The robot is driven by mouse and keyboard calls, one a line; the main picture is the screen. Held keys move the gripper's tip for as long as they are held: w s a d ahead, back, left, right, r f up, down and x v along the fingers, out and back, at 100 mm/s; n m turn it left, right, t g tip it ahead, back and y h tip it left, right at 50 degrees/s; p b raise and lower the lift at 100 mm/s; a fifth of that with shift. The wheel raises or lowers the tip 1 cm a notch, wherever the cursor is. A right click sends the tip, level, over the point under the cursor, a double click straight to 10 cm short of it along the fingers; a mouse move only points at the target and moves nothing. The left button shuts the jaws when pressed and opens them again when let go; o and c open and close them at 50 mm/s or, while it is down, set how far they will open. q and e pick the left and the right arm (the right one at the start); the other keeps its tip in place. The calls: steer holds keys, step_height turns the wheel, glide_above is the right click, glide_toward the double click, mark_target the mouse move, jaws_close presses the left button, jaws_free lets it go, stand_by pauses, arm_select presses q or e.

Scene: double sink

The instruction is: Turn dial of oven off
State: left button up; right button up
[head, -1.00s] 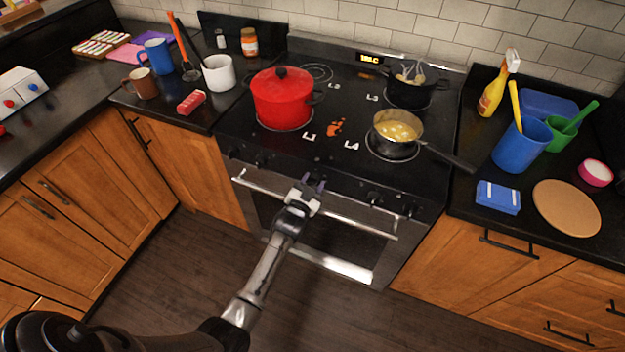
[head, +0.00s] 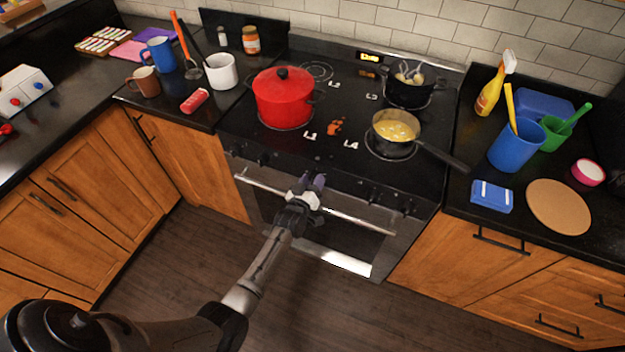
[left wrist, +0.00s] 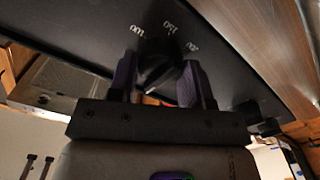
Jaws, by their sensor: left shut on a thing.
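The oven (head: 325,225) is built into the stove, with a dark control panel along its front edge. In the left wrist view, a black dial (left wrist: 156,72) sits on this panel with white numbers around its upper side. My left gripper (head: 313,182) is at the middle of the panel, and its purple fingers (left wrist: 158,62) are on both sides of the dial, shut on it. In the head view the gripper hides this dial. My right gripper is in neither view.
Other knobs (head: 376,195) sit on the panel to the right and left. The oven handle (head: 350,218) runs just below. A red pot (head: 282,100), a pan (head: 393,132) with yellow contents and a dark pot (head: 408,94) stand on the stovetop. The floor in front is clear.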

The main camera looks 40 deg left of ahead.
arm_select(q)
steer(key=shift+n, duration=0.5)
steer(key=o, duration=0.9)
steer(key=p+v, duration=0.2)
steer(key=v, duration=1.2)
steer(key=shift+w, duration=0.1)
